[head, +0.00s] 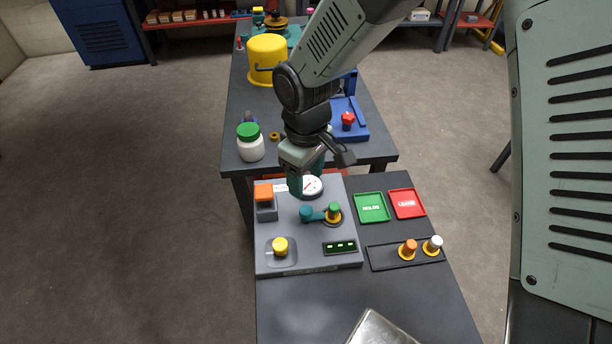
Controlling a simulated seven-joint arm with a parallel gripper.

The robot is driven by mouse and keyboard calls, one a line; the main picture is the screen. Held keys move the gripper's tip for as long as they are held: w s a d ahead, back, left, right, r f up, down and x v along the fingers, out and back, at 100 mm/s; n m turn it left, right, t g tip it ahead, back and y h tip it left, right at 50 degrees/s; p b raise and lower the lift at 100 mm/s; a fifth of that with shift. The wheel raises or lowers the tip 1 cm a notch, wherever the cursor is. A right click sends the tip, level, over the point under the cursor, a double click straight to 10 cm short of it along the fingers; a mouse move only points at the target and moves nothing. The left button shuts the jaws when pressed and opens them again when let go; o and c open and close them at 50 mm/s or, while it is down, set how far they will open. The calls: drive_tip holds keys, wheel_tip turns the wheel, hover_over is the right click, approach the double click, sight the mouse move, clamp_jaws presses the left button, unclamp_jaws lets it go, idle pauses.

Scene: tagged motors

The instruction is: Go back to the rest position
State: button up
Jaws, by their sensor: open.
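My gripper (307,188) hangs over the back part of a grey control panel (291,225) on the near table. It is open, and its fingers partly hide each other from the head camera. A round white gauge (312,186) shows right beside the fingertips. I cannot tell whether the fingers touch the panel. My arm reaches down from the upper right. In front of the gripper, the panel carries a teal lever with a green knob (333,208), an orange block switch (264,194) and a yellow knob (280,246).
Green (371,207) and red (407,204) trays lie right of the panel. A dark holder (385,263) bears orange and white pegs. A green-lidded white jar (250,143), a yellow bucket (266,60) and a blue fixture (350,122) stand on the farther table.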

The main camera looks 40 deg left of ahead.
drive_tip(key=w+d+r+m+t, duration=0.1)
drive_tip(key=w+d+r+m, duration=0.3)
drive_tip(key=d+r, duration=0.5)
drive_tip(key=w+d+r+m+t, duration=0.2)
drive_tip(key=w+d+r+m, duration=0.15)
drive_tip(key=d+r, duration=0.6)
drive_tip(key=s+d+r+m+t, duration=0.1)
drive_tip(key=s+d+r+m, duration=0.3)
drive_tip(key=d, duration=0.5)
drive_tip(key=s+d+r+m+t, duration=0.1)
drive_tip(key=s+d+r+m, duration=0.3)
drive_tip(key=s+d+m, duration=0.2)
drive_tip(key=s+d, duration=0.2)
drive_tip(key=d, duration=0.1)
drive_tip(key=shift+d+r+t, duration=0.3)
drive_tip(key=shift+d+r, duration=0.05)
